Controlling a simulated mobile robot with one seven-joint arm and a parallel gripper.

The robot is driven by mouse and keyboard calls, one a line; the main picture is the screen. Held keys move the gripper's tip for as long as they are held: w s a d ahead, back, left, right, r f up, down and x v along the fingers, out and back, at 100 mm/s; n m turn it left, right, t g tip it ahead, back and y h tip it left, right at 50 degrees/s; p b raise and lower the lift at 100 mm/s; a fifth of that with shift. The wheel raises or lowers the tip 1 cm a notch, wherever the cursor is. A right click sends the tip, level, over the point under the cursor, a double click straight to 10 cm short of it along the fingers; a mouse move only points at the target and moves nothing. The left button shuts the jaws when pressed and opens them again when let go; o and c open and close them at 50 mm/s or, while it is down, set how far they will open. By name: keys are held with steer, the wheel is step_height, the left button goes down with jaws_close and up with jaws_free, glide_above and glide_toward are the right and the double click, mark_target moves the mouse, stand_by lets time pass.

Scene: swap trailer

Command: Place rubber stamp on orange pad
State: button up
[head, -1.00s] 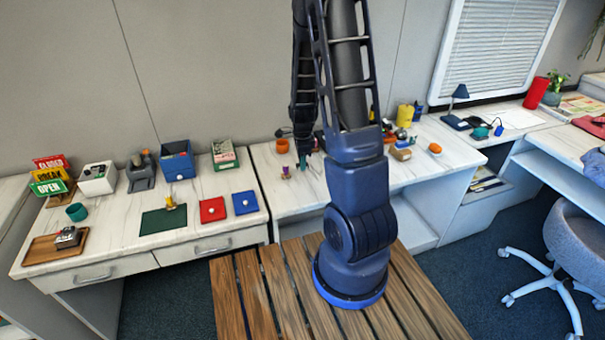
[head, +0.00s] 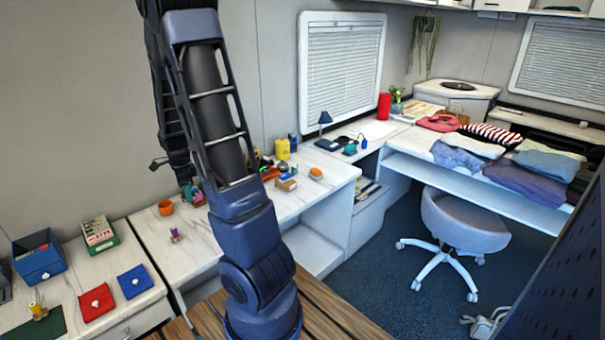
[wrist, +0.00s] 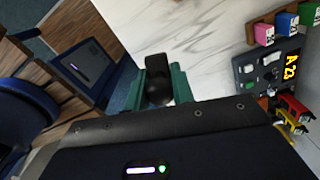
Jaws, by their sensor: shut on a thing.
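My gripper (head: 192,194) is over the white marble-look desk, just right of the orange cup. In the wrist view its teal fingers (wrist: 160,86) are shut on a dark, rounded object, which looks like the handle of the rubber stamp (wrist: 157,80). The stamp's lower end is hidden. I cannot pick out a flat orange pad for certain.
The orange cup (head: 166,207) and a small purple-and-gold item (head: 175,235) stand near my gripper. A rounded orange item (head: 315,173) sits farther right. The wrist view shows a grey device (wrist: 270,78) and coloured blocks. Some desk surface between is bare.

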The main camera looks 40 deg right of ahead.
steer(key=w+d+r+m, duration=0.15)
steer(key=w+d, duration=0.25)
steer(key=d, duration=0.4)
steer(key=w+d+m, duration=0.3)
steer(key=w+d, duration=0.2)
steer(key=d, duration=0.3)
step_height(320, 180, up, 2)
steer(key=m, duration=1.1)
glide_above(316, 170)
steer(key=shift+n, duration=0.25)
steer(key=f, duration=1.9)
steer(key=shift+w+d, duration=0.15)
steer(key=shift+d, duration=0.05)
steer(key=shift+f, duration=0.2)
steer(key=o, duration=1)
